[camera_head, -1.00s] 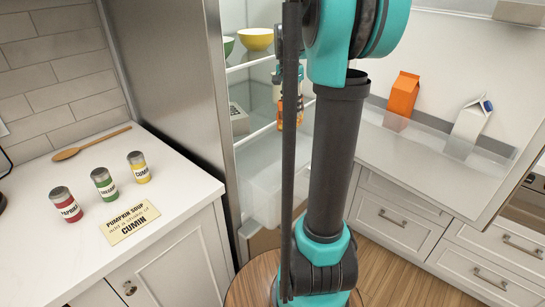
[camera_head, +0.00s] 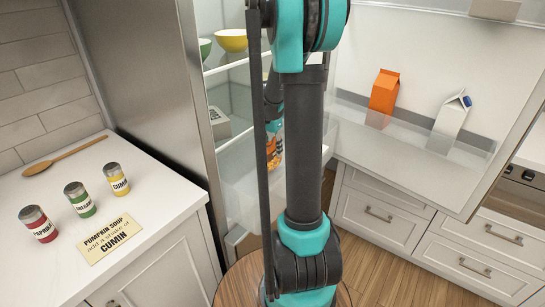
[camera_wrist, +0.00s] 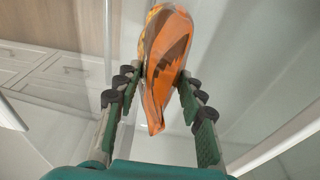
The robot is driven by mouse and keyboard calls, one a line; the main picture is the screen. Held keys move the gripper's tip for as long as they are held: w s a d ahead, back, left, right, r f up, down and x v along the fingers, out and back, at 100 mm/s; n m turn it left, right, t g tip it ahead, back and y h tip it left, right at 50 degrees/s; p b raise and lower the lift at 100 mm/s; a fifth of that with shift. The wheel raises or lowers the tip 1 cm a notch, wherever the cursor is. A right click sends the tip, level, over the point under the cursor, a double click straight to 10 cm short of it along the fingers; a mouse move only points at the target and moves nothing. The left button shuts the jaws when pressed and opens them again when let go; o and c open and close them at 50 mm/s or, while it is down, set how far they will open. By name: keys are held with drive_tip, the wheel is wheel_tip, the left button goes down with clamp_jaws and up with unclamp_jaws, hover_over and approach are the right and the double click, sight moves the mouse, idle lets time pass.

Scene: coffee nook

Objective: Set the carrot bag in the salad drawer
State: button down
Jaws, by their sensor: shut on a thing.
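The carrot bag (camera_wrist: 163,60), orange with a pale, clear part at its top, is pinched between the two fingers of my gripper (camera_wrist: 157,78) in the wrist view. In the head view the bag (camera_head: 273,152) hangs low inside the open fridge, partly hidden by my arm. My gripper is hard to make out there. The salad drawer (camera_head: 238,178) is the whitish translucent bin low in the fridge. The bag appears above or near its top; I cannot tell whether it is inside. My arm hides part of the drawer.
The fridge door at right holds an orange carton (camera_head: 384,91) and a white carton (camera_head: 450,116). A yellow bowl (camera_head: 231,40) and a grey box (camera_head: 219,121) sit on shelves. Spice jars (camera_head: 79,199) stand on the left counter (camera_head: 150,210).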

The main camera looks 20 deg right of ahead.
sight(273, 156)
drive_tip(key=shift+f, duration=1.95)
drive_tip(key=c, duration=0.9)
unclamp_jaws()
drive_tip(key=shift+f, duration=0.1)
drive_tip(key=r, duration=0.4)
drive_tip(key=a+r, duration=0.1)
drive_tip(key=r, duration=0.3)
drive_tip(key=s+r, duration=0.1)
drive_tip(key=r, duration=0.3)
drive_tip(key=shift+a, duration=0.25)
